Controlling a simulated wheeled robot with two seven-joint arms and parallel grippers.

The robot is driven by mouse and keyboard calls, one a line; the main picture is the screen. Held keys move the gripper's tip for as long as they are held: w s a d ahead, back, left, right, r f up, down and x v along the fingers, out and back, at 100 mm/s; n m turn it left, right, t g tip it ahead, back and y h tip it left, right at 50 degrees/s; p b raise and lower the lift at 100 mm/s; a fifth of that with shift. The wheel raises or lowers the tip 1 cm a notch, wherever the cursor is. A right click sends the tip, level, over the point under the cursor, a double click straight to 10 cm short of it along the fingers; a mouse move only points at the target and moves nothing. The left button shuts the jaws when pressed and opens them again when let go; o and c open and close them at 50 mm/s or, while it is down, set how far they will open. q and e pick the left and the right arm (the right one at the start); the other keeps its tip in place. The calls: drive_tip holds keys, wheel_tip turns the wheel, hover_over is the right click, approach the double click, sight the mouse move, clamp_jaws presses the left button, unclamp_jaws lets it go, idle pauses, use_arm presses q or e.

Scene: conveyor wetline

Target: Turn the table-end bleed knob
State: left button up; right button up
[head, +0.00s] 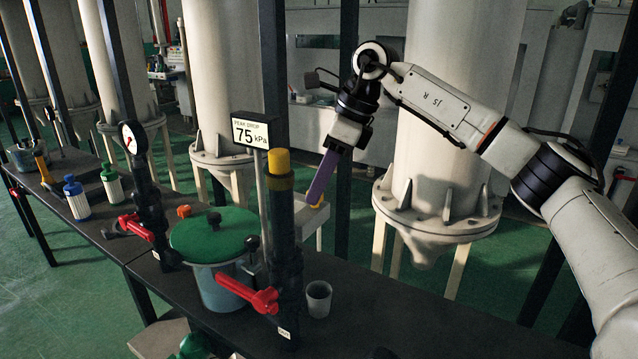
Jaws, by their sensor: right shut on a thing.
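My right gripper (341,146) hangs from my right arm above and behind the table, in the upper middle of the head view. It is shut on a long purple bar (322,180) that slants down to the left. A small yellow-orange part shows by the bar's lower end; I cannot tell if they touch. The bleed knob cannot be told for sure. My left gripper is not in view.
The dark table (420,338) carries a green-lidded pot (212,236), a black pipe with a yellow cap (279,162), red lever handles (262,299), a grey cup (318,298) and a 75 kPa sign (250,132). White columns (452,120) stand behind. The table's right part is clear.

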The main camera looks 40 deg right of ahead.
drive_tip(key=shift+s+a+m+t+h, duration=0.1)
drive_tip(key=shift+m+t+h, duration=0.2)
drive_tip(key=shift+m, duration=0.8)
drive_tip(key=shift+a+m+t+h, duration=0.15)
drive_tip(key=shift+m+h, duration=0.25)
drive_tip(key=shift+m, duration=0.7)
drive_tip(key=shift+d, duration=0.1)
drive_tip(key=o, duration=1.1)
drive_tip(key=v, duration=1)
drive_tip(key=shift+s+r, duration=0.1)
drive_tip(key=shift+r, duration=0.1)
drive_tip(key=shift+f, duration=0.1)
